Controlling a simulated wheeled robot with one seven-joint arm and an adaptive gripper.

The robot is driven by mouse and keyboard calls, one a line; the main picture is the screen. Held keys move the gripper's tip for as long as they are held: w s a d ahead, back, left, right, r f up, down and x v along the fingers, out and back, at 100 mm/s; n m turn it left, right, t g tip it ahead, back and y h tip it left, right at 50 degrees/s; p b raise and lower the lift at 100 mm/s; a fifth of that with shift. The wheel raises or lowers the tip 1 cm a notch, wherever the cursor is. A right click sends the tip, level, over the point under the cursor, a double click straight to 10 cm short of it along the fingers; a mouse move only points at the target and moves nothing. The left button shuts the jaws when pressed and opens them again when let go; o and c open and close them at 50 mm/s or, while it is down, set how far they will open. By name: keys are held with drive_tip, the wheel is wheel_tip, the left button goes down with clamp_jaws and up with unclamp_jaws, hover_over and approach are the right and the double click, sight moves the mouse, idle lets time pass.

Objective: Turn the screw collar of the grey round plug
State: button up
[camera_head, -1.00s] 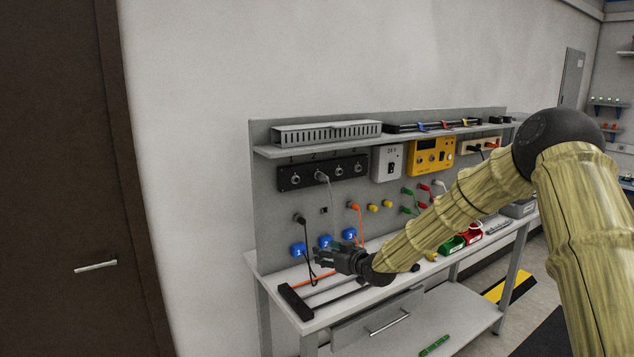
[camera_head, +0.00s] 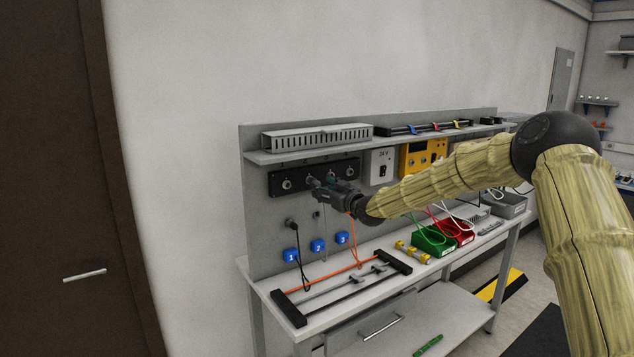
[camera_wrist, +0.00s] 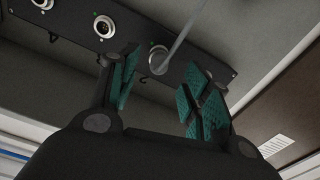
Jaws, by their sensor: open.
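The grey round plug (camera_wrist: 158,62) sits in the black socket strip (camera_wrist: 75,25), with a grey cable running up and away from it in the wrist view. My gripper (camera_wrist: 160,88) is open, its green-padded fingers on either side of the plug but short of it; I see no contact. In the head view my gripper (camera_head: 320,184) is raised in front of the black strip (camera_head: 275,184) and hides the plug. The collar's turn position cannot be made out.
Empty round sockets (camera_wrist: 104,26) lie left of the plug. Below my gripper are blue numbered blocks (camera_head: 318,246), an orange cable (camera_head: 356,240) and a black-ended rail frame (camera_head: 290,308) on the bench. A shelf (camera_head: 300,154) overhangs the strip.

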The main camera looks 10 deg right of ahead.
sight(317, 183)
drive_tip(key=shift+p+x, duration=0.85)
drive_tip(key=shift+x, duration=1.65)
drive_tip(key=shift+c, duration=0.2)
drive_tip(key=c, duration=1)
